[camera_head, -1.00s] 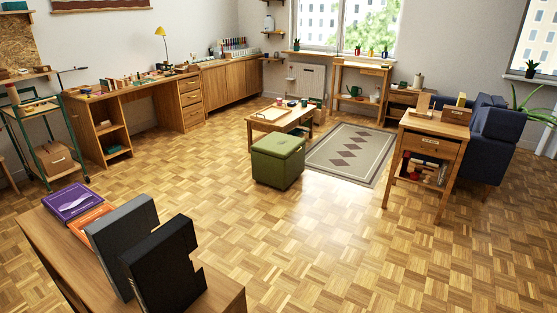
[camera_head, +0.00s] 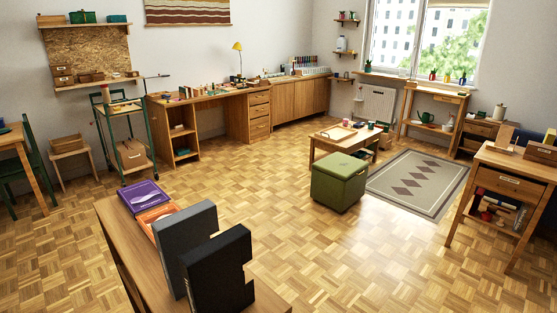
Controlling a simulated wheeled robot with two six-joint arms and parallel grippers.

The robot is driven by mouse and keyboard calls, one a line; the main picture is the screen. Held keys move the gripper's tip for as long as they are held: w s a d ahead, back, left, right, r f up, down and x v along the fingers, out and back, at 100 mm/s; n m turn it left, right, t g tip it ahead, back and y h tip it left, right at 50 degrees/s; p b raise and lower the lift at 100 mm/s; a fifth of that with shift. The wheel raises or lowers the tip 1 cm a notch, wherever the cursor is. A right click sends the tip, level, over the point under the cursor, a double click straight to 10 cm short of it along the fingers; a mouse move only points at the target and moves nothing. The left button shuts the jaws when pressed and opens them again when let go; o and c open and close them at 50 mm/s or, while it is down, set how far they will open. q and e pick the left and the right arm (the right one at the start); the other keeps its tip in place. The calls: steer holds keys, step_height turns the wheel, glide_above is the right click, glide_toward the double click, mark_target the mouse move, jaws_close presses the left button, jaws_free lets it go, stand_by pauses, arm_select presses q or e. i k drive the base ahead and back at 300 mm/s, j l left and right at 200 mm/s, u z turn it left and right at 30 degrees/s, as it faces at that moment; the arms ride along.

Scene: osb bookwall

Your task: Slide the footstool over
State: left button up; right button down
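The footstool (camera_head: 338,183) is a green padded cube with a lid-like top. It stands on the parquet floor near the middle right of the head view. It is in front of a low wooden coffee table (camera_head: 324,144) and beside the left edge of a grey rug (camera_head: 418,183) with brown diamonds. Neither of my grippers shows in the view.
A wooden surface (camera_head: 122,236) with books and dark upright folders fills the near left. A wooden side table (camera_head: 508,180) stands at the right. A green trolley (camera_head: 124,140) and a long desk (camera_head: 205,97) line the back left. Open parquet surrounds the footstool's front and left.

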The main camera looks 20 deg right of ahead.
mark_target(338, 194)
steer(key=i+l, duration=0.1)
steer(key=l, duration=0.5)
steer(key=i+l, duration=0.1)
steer(key=l, duration=0.5)
steer(key=i+l, duration=0.1)
steer(key=l, duration=0.5)
steer(key=i+l, duration=0.1)
steer(key=l, duration=0.55)
steer(key=i+l+u, duration=0.1)
steer(key=i+l, duration=1.8)
steer(key=l, duration=0.15)
